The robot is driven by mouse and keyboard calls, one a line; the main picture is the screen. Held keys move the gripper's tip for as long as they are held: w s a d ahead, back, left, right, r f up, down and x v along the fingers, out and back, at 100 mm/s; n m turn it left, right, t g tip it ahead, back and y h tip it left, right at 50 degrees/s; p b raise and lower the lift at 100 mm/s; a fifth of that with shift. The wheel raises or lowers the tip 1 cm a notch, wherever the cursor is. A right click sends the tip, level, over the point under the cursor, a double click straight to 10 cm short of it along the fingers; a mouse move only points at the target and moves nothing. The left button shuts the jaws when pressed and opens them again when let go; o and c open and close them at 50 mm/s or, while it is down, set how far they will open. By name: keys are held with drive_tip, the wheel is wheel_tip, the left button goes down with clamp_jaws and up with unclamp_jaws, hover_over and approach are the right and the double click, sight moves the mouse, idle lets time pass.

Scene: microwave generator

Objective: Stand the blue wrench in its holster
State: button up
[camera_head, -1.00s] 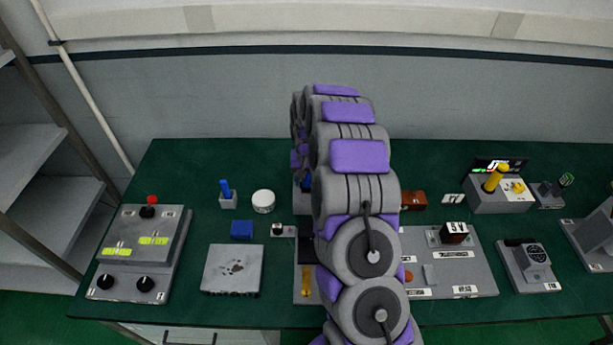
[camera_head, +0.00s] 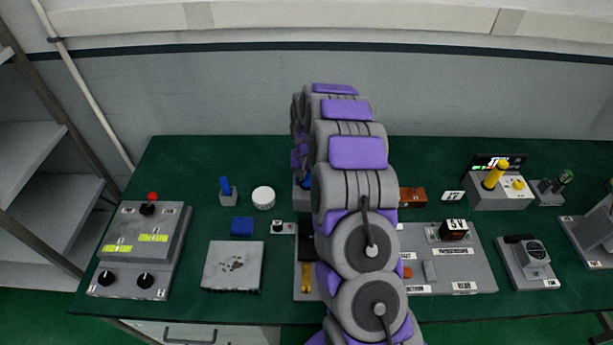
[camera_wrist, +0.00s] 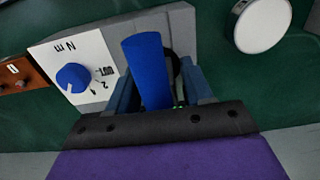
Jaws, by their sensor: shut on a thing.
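In the wrist view, my gripper (camera_wrist: 157,75) is shut on a blue cylindrical handle (camera_wrist: 148,68), which looks like the blue wrench. The handle rises between the two fingers; its far end is hidden behind the gripper. A grey block (camera_wrist: 180,30) lies behind it, beside a white panel (camera_wrist: 60,50) marked "N m" with a blue knob (camera_wrist: 74,78). I cannot tell whether the handle touches the block. In the head view, my arm hides the gripper, and only a bit of blue shows beside it. Another blue upright piece (camera_head: 226,186) stands in a small grey holder (camera_head: 229,201); I cannot tell if that holder is the holster.
A white round jar (camera_head: 263,198) and a blue block (camera_head: 242,227) stand left of my arm. A grey box with a red button (camera_head: 152,197) is at far left. A brown box (camera_head: 412,197) and several devices are on the right. Green table shows between them.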

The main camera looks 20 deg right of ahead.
drive_tip(key=shift+f, duration=0.15)
idle(0.6)
drive_tip(key=o, duration=1.2)
drive_tip(key=shift+o, duration=0.2)
wheel_tip(320, 180, up, 16)
drive_tip(key=p, duration=0.2)
drive_tip(key=s+a+r+n, duration=0.2)
drive_tip(key=s+a+r, duration=0.45)
drive_tip(key=s, duration=0.25)
drive_tip(key=s+a+n+g, duration=0.1)
drive_tip(key=s+a, duration=0.2)
drive_tip(key=s, duration=1.4)
drive_tip(key=s+a+n+b, duration=0.1)
drive_tip(key=s+a, duration=0.2)
drive_tip(key=s, duration=1.4)
drive_tip(key=shift+s+r+n+g, duration=0.2)
drive_tip(key=shift+s+n+g, duration=0.1)
drive_tip(key=shift+s+g, duration=0.1)
